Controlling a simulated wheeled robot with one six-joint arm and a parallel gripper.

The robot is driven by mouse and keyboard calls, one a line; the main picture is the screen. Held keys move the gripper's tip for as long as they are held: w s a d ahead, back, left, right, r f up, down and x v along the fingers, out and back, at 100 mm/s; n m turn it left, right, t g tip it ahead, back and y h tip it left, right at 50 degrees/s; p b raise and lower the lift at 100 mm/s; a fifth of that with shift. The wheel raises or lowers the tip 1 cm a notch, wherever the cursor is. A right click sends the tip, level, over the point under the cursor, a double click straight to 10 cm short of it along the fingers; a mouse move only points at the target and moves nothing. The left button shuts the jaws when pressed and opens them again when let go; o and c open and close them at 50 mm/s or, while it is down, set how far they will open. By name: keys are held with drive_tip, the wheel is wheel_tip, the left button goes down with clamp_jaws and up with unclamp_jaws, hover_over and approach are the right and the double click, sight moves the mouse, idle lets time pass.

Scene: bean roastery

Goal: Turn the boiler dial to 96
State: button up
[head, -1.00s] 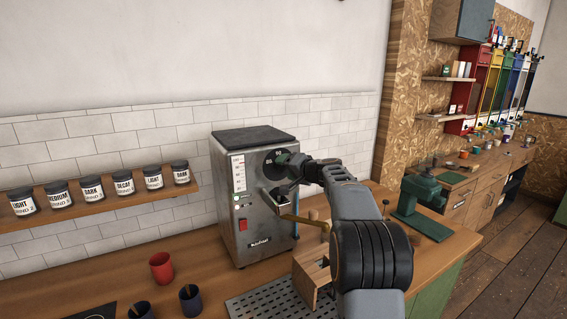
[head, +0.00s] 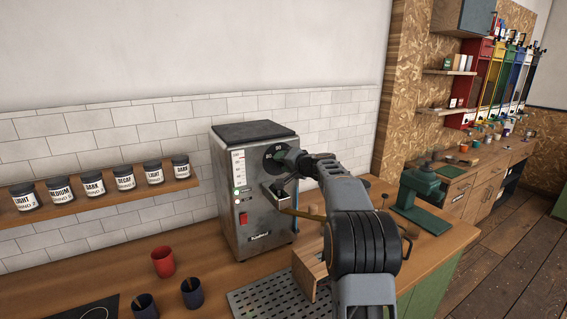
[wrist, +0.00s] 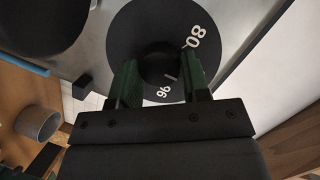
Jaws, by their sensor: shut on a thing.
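The boiler (head: 240,205) is a steel box with a black top, standing against the tiled wall in the head view. Its round black dial (head: 270,154) is on the upper front, partly covered by my gripper (head: 284,160). In the wrist view the dial plate (wrist: 125,40) shows white numbers, 80 at the upper right and 96 below the knob. The dark knob (wrist: 160,62) is between my green fingers (wrist: 159,72), which are shut on it. A white tick shows close to the right finger. I cannot tell exactly which number the knob points to.
A grey metal bracket (head: 276,192) and a brass-coloured lever are just below the dial. A wooden stand (head: 308,265) and a perforated tray (head: 262,303) are in front. Red (head: 162,262) and dark cups stand at left. A green grinder-like device (head: 424,190) is at right.

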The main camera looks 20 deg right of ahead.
drive_tip(key=shift+c, duration=0.8)
drive_tip(key=shift+f, duration=0.1)
drive_tip(key=shift+d+f+m+t+y+b, duration=0.1)
drive_tip(key=shift+m+t+y+b, duration=0.35)
drive_tip(key=shift+m+b, duration=1.2)
drive_tip(key=shift+a+f+m+t+y+b, duration=0.1)
drive_tip(key=shift+m+t+y+b, duration=0.3)
drive_tip(key=shift+m+b, duration=1.3)
drive_tip(key=shift+d+m+t+y+b, duration=0.1)
drive_tip(key=shift+m+t+y+b, duration=0.3)
drive_tip(key=shift+m+b, duration=1.25)
drive_tip(key=shift+m, duration=0.5)
drive_tip(key=o, duration=0.9)
